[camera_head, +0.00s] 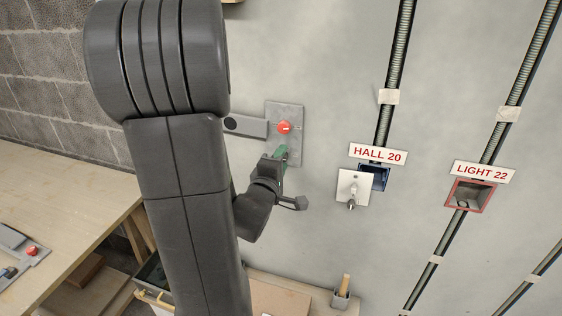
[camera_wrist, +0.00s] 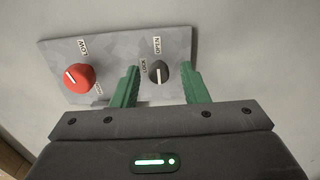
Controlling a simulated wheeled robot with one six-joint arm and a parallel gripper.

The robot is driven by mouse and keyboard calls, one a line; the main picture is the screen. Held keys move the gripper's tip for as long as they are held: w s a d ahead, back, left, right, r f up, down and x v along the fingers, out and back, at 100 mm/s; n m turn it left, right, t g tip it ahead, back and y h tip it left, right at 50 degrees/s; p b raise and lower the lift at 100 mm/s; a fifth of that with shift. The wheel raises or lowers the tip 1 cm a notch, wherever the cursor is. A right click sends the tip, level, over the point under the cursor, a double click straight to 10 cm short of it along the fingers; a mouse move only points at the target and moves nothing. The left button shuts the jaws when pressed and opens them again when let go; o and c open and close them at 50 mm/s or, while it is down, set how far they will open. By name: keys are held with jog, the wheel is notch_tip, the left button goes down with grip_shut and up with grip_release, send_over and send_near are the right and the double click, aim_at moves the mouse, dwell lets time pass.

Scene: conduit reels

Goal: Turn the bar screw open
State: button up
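The bar screw (camera_wrist: 158,72) is a small dark round knob with a white mark, on a grey metal plate (camera_wrist: 115,50). Labels reading OPEN and LOCK sit above it and to its left in the wrist view. Its white mark runs up and down the picture, at neither label as far as I can tell. My gripper (camera_wrist: 164,80) has green fingers spread on either side of the screw, with a visible gap on both sides. In the head view my gripper (camera_head: 281,152) is at the lower part of the plate (camera_head: 285,110) and hides the screw.
A red knob (camera_wrist: 79,77) with LOW and HIGH labels sits left of the screw. A grey bar (camera_head: 246,126) lies left of the plate. HALL 20 (camera_head: 378,154) and LIGHT 22 (camera_head: 483,172) boxes are to the right. A wooden table (camera_head: 70,215) stands at left.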

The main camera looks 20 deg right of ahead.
jog(key=shift+s+a, duration=0.1)
jog(key=v, duration=1.3)
jog(key=shift+s+a, duration=0.2)
jog(key=shift+s, duration=0.05)
jog(key=x, duration=1.4)
jog(key=shift+s+a, duration=0.1)
jog(key=shift+s, duration=0.05)
